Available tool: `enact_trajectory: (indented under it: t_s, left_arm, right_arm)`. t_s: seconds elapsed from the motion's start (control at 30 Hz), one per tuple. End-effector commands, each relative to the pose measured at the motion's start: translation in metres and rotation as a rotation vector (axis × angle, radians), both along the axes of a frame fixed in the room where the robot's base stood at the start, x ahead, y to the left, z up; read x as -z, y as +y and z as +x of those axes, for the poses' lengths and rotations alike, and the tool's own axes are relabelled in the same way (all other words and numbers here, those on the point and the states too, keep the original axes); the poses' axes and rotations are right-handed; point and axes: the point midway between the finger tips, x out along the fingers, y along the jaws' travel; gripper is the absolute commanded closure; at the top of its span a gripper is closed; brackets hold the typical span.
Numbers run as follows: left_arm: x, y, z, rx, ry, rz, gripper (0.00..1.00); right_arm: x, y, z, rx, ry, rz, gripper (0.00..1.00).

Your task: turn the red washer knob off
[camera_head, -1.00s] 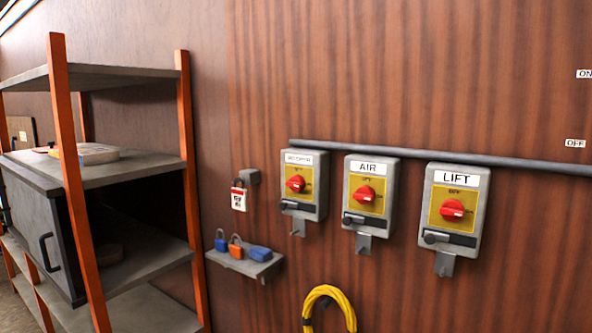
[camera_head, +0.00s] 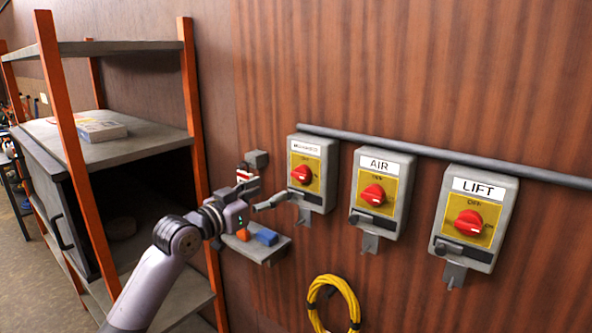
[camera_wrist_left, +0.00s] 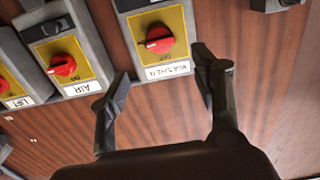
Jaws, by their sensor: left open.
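The red washer knob (camera_head: 302,174) sits on a yellow plate on the leftmost grey switch box (camera_head: 326,157) on the wood wall. In the left wrist view the washer knob (camera_wrist_left: 159,40) appears upside down, above its WASHER label (camera_wrist_left: 167,71). My left gripper (camera_head: 272,192) is open and empty, just left of the washer box. In the left wrist view its two fingertips (camera_wrist_left: 160,75) spread either side of the label, short of the knob, with no contact seen. My right gripper is not in view.
The AIR box (camera_head: 381,191) and LIFT box (camera_head: 472,222) hang to the right, each with a red knob. A small shelf (camera_head: 270,253) with padlocks lies below my left gripper. A yellow cable (camera_head: 334,290) hangs below. An orange-posted rack (camera_head: 192,120) stands left.

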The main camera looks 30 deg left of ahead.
Motion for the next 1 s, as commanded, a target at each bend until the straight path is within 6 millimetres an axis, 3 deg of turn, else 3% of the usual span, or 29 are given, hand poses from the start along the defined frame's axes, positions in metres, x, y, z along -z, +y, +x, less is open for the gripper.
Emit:
enact_trajectory:
  t_s: [0.03, 0.3, 0.5, 0.7, 1.0]
  left_arm:
    - [-0.007, 0.000, 0.012, -0.001, -0.003, -0.006, 0.42]
    - [-0.005, -0.005, 0.071, -0.002, 0.000, -0.005, 0.42]
    - [-0.003, -0.007, 0.101, -0.001, -0.001, -0.004, 0.42]
    - [0.000, -0.009, 0.114, -0.001, 0.000, -0.001, 0.42]
    - [0.000, -0.009, 0.115, -0.001, 0.000, 0.000, 0.42]
  right_arm:
    - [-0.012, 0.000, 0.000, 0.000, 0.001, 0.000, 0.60]
    - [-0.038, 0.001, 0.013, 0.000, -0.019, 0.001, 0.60]
    - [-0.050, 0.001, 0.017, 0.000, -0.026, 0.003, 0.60]
    - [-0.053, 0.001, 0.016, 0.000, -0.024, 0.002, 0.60]
    - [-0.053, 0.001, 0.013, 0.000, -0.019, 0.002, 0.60]
